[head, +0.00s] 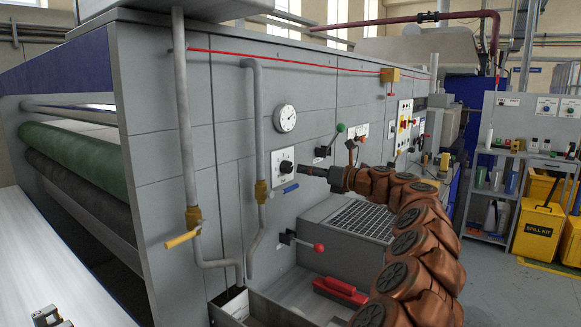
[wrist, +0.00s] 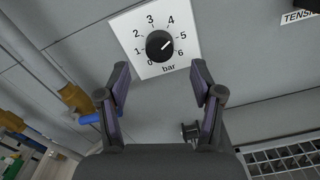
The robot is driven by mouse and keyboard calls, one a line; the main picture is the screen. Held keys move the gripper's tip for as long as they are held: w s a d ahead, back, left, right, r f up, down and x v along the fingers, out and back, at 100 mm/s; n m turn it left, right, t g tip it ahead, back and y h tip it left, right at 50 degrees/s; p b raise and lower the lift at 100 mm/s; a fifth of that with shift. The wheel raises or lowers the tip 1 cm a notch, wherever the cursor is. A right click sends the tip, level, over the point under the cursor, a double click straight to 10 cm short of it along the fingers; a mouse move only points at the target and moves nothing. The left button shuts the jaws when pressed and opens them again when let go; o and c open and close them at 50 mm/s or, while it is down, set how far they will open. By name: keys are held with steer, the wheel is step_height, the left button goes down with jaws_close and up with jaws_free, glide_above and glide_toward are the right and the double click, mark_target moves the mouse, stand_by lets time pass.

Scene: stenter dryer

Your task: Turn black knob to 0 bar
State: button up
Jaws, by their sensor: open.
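The black knob (wrist: 159,45) sits on a white square dial plate (wrist: 126,25) marked 0 to 6 bar. Its white pointer line points up and right, toward about 5. In the head view the knob (head: 286,167) is on the grey machine wall, left of my gripper (head: 303,169). In the wrist view my gripper (wrist: 160,66) is open and empty, facing the dial. Its two fingers stand wide apart on either side, below the knob in the picture. They do not appear to touch it.
A blue-handled valve (wrist: 92,118) is left of the dial. A round gauge (head: 285,118) is above it. A green-knobbed lever (head: 340,128) is to the right, and a red-knobbed lever (head: 318,247) is below. A metal grid (head: 362,219) lies below the arm.

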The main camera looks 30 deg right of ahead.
mark_target(290, 166)
steer(key=shift+p+x, duration=0.55)
steer(key=shift+x, duration=2.55)
steer(key=c, duration=1.1)
steer(key=shift+c, duration=0.2)
